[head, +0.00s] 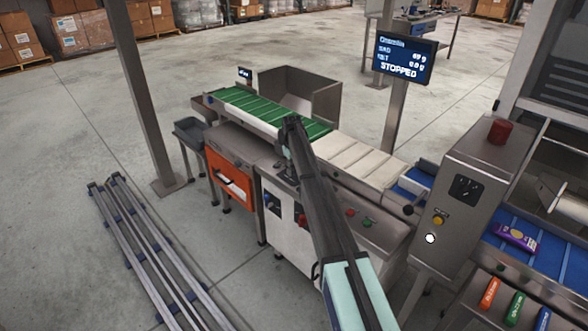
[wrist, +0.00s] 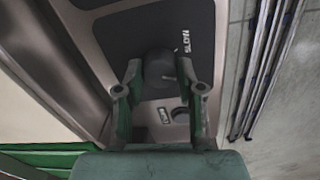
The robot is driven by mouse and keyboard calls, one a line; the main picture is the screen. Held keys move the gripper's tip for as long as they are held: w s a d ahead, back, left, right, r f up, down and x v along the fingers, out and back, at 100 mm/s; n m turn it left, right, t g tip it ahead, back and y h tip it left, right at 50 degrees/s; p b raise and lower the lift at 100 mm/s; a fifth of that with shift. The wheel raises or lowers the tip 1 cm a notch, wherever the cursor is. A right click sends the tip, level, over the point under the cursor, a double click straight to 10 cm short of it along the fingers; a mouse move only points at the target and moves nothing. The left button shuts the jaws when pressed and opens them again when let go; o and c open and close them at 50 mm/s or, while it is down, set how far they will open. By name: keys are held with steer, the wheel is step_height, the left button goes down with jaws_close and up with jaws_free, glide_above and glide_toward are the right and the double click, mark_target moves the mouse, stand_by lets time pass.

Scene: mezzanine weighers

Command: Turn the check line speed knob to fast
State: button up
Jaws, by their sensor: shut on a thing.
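The check line speed knob (wrist: 158,66) is a dark round knob on a black plate, between my fingertips in the wrist view. My gripper (wrist: 160,72) is shut on the knob, one finger on each side. In the head view my gripper (head: 284,172) is at the machine cabinet's front below the green belt. There my arm and gripper hide the knob.
The green belt (head: 257,108) and pale belt (head: 357,160) run behind my gripper. A display (head: 403,60) reads STOPPED. A control box (head: 468,175) with a red top stands at right. An orange-fronted unit (head: 229,181) is left. Loose rails (head: 150,250) lie at lower left.

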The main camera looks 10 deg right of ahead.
mark_target(293, 171)
steer(key=shift+m, duration=0.7)
steer(key=o, duration=1.1)
steer(key=shift+f, duration=0.1)
steer(key=shift+o, duration=0.2)
step_height(293, 171, up, 12)
steer(key=shift+a, duration=0.3)
steer(key=shift+s, duration=0.15)
